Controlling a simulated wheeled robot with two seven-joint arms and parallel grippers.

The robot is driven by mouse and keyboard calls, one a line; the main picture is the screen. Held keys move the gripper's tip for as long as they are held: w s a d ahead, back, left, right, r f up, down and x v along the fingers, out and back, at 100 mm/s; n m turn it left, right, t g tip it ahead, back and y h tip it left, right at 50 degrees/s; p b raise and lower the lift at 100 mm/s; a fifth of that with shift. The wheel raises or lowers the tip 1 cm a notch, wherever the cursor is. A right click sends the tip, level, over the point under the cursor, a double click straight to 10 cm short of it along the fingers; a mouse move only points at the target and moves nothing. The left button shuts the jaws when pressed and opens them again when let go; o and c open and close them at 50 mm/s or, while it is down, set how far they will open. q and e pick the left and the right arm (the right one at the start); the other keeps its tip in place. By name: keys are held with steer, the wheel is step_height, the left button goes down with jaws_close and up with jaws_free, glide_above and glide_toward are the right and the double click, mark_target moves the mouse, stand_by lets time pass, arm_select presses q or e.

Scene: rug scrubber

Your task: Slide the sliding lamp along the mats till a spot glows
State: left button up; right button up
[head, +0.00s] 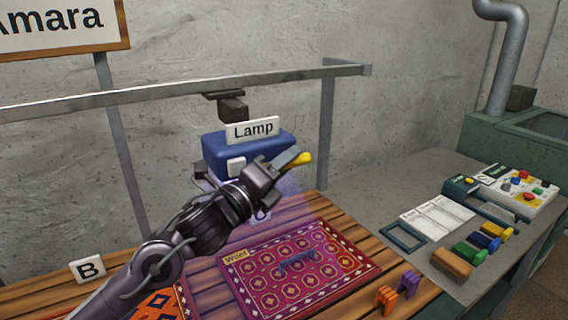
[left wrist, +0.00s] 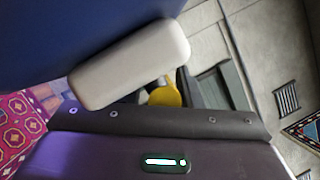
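The sliding lamp (head: 222,143) is a blue box with a "Lamp" label and a white block on its front, hung from the grey rail (head: 180,92). Violet light falls below it. My left gripper (head: 296,160) is in front of the lamp, with a yellow fingertip showing; whether it holds anything is unclear. In the left wrist view the white block (left wrist: 130,65) is close and partly hides the fingers. The magenta mat (head: 285,285), labelled "Wool", lies on the slatted table, partly in violet light. An orange mat (head: 158,304) is partly hidden by my arm. No distinct glowing spot shows.
A blue arched piece (head: 298,262) lies on the Wool mat. An orange clip (head: 386,298) and a purple clip (head: 409,284) stand at its right. The grey side bench (head: 385,195) holds coloured blocks, cards and a frame.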

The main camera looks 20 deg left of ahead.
arm_select(q)
steer(key=shift+o, duration=0.2)
steer(key=shift+s+a+f, duration=0.1)
steer(key=shift+s+f, duration=0.1)
steer(key=shift+s, duration=0.05)
steer(key=b+v, duration=0.3)
steer(key=v, duration=0.4)
steer(key=shift+b, duration=0.3)
steer(key=shift+s+r, duration=0.1)
steer(key=shift+s, duration=0.05)
